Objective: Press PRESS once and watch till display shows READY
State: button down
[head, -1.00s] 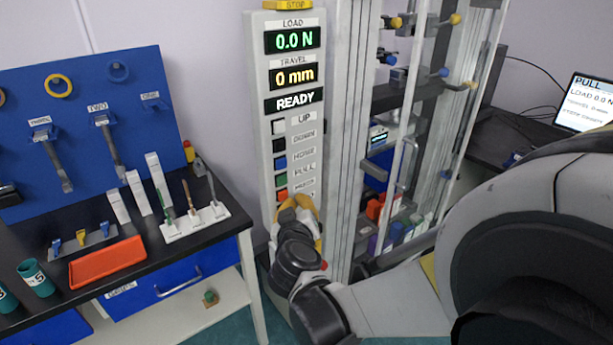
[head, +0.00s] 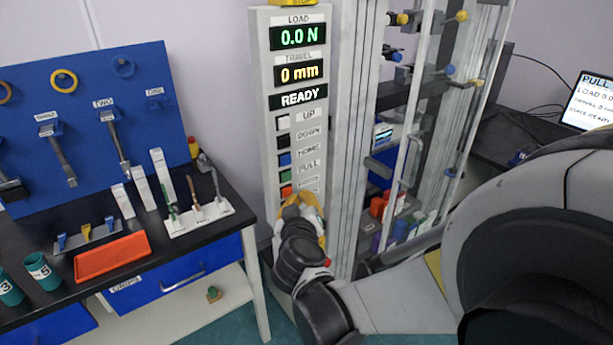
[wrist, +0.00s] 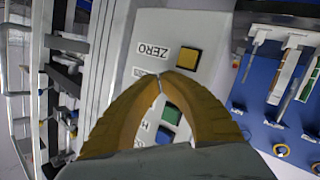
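The tall grey control panel (head: 261,120) shows LOAD 0.0 N, TRAVEL 0 mm, and its status display (head: 298,97) reads READY. Below are buttons beside the labels UP, DOWN, HOME and PULL, then an orange-red button (head: 286,191), the PRESS one by its place; its label is hard to read. My gripper (head: 303,200) is at the lower panel, by this button. In the wrist view, my gripper's yellow fingers (wrist: 160,80) meet at the tips, with nothing seen between them. They hide the PRESS button there, between the yellow ZERO button (wrist: 187,59) and the green button (wrist: 171,115). Contact cannot be told.
A testing frame with clear guards stands right of the panel. A monitor (head: 590,103) sits on the dark desk at far right. At left, a black bench holds an orange tray (head: 112,256) and numbered cups (head: 40,270), with a blue tool board (head: 85,90) behind.

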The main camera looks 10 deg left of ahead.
jog(key=shift+a, duration=0.1)
dwell(0.3)
jog(key=shift+w+a, duration=0.25)
